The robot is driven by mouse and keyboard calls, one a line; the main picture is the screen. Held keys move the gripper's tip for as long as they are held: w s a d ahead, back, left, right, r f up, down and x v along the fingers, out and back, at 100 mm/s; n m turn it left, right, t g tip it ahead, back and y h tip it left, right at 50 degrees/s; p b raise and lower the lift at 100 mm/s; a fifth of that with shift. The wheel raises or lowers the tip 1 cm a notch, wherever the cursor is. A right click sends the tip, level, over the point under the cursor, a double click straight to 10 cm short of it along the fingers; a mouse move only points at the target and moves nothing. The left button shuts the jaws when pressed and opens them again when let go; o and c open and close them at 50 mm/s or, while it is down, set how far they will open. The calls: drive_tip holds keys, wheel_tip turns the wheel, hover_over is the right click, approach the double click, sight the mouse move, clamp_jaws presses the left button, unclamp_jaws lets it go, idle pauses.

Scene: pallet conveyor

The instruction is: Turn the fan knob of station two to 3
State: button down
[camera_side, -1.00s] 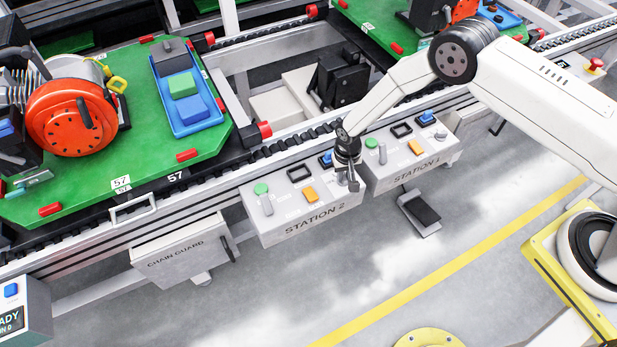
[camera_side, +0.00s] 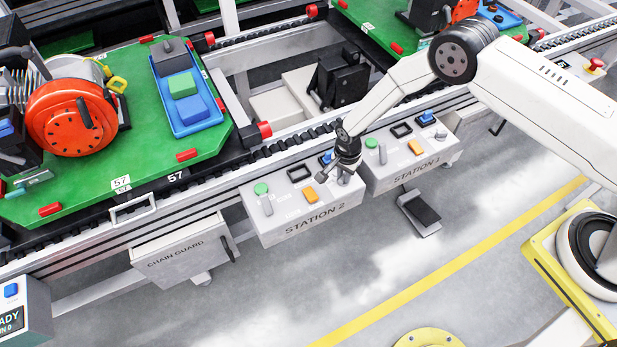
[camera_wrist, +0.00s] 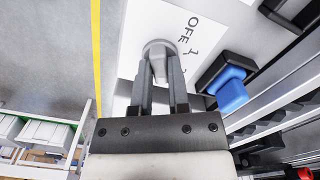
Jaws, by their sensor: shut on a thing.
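The station two box (camera_side: 300,222) is a light grey panel marked STATION 2, with a green button, a grey lever, a black frame, an orange switch and a blue switch. My gripper (camera_side: 345,176) is at the right end of its top. In the wrist view my gripper (camera_wrist: 160,80) is shut on a grey knob (camera_wrist: 158,49), with one finger on each side of it. The marks OFF and 1 (camera_wrist: 190,35) show beside the knob; further marks are partly hidden by a finger. Which mark the knob points to I cannot tell.
A blue switch (camera_wrist: 229,88) in a dark frame stands close to the right of my fingers. The station one box (camera_side: 412,165) adjoins on the right.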

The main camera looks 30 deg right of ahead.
drive_tip(key=shift+m, duration=0.5)
drive_tip(key=c, duration=0.6)
unclamp_jaws()
drive_tip(key=shift+r, duration=0.1)
drive_tip(key=shift+r, duration=3.85)
drive_tip(key=shift+r, duration=0.1)
